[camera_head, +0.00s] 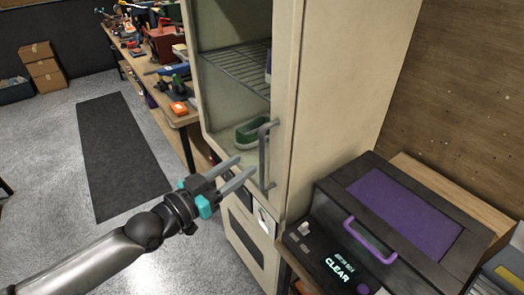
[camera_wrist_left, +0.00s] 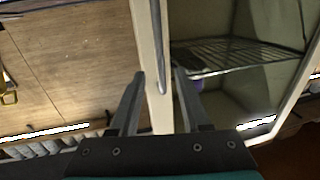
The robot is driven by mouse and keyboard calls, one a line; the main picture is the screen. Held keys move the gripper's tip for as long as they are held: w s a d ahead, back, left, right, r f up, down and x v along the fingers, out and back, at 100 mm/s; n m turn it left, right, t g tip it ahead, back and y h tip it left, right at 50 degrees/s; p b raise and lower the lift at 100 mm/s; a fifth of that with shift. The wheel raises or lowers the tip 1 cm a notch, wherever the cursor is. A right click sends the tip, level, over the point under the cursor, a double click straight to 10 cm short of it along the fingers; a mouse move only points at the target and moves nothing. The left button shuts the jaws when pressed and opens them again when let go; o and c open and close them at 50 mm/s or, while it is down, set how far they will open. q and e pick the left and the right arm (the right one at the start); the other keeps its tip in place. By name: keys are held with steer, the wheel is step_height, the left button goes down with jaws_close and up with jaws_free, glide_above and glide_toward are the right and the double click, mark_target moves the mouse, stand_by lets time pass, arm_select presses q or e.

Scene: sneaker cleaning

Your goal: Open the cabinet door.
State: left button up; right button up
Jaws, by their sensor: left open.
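A tall beige cabinet (camera_head: 345,80) stands in the middle of the head view. A vertical grey bar handle (camera_head: 263,150) is on its front, beside the right edge of the front pane or opening. I cannot tell whether the door is fully shut or ajar. My left gripper (camera_head: 248,165) is open, with its fingertips close to the lower part of the handle. In the left wrist view the handle (camera_wrist_left: 157,45) and a beige strip lie between the open fingers (camera_wrist_left: 158,74). Contact is not clear. My right gripper is not in view.
Inside the cabinet are a wire shelf (camera_head: 240,70) and a green shoe (camera_head: 252,131). A dark box with a purple panel and handle (camera_head: 368,238) stands at right. A cluttered workbench (camera_head: 185,119) is behind left. The floor with its dark mat (camera_head: 120,150) is open at left.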

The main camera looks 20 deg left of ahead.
arm_select(q)
steer(key=x, duration=0.7)
steer(key=shift+w+d, duration=0.15)
steer(key=shift+w, duration=0.2)
jaws_close()
stand_by(1.2)
